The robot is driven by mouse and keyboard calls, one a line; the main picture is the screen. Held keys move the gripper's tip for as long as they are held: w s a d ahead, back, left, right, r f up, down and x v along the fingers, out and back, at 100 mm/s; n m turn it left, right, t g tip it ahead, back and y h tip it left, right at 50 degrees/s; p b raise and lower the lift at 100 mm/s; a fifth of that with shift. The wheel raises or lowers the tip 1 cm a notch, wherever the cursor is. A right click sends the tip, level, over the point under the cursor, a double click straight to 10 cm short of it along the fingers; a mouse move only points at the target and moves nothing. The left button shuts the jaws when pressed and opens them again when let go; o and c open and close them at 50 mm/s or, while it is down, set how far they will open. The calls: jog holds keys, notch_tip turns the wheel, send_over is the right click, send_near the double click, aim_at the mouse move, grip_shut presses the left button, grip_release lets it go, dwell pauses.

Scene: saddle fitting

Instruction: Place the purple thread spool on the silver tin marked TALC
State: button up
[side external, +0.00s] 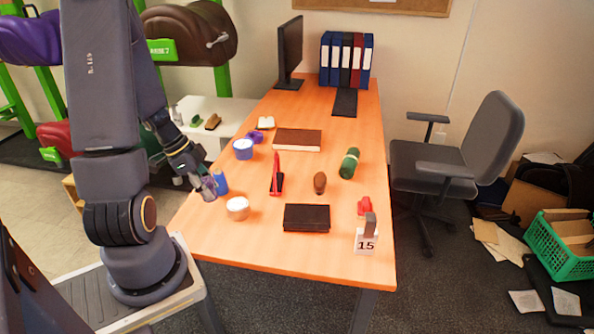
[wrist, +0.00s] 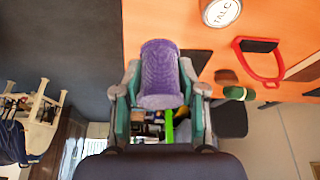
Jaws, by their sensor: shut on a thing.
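The purple thread spool (wrist: 160,75) is between the two fingers of my gripper (wrist: 160,95), which is shut on it in the wrist view. The silver tin marked TALC (wrist: 221,10) is at the top of the wrist view, apart from the spool. In the side view my gripper (side external: 208,188) is at the table's left edge, just left of and behind the round, white-topped tin (side external: 238,207), which appears to be the TALC one. The spool cannot be clearly made out there. The tin's top looks bare.
A blue object (side external: 220,183) shows right beside my gripper. A red stand (side external: 277,172), a black case (side external: 307,218), a brown object (side external: 320,183) and a green cylinder (side external: 349,163) lie farther right. A blue-rimmed tin (side external: 243,148) stands behind. The table (side external: 225,240) is clear in front of the tin.

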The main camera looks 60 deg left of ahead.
jog(key=w+a+f, duration=0.3)
jog(key=w+a, duration=0.1)
jog(key=w, duration=0.2)
send_over(242, 203)
jog(key=s, duration=0.2)
jog(key=f, duration=0.5)
jog(key=shift+w+a+f, duration=0.15)
jog(key=shift+w+f, duration=0.1)
jog(key=shift+f, duration=0.15)
jog(key=shift+w+a+f, duration=0.1)
jog(key=shift+f, duration=1.6)
jog(key=o, duration=1.2)
jog(key=shift+f, duration=0.15)
jog(key=shift+c, duration=0.2)
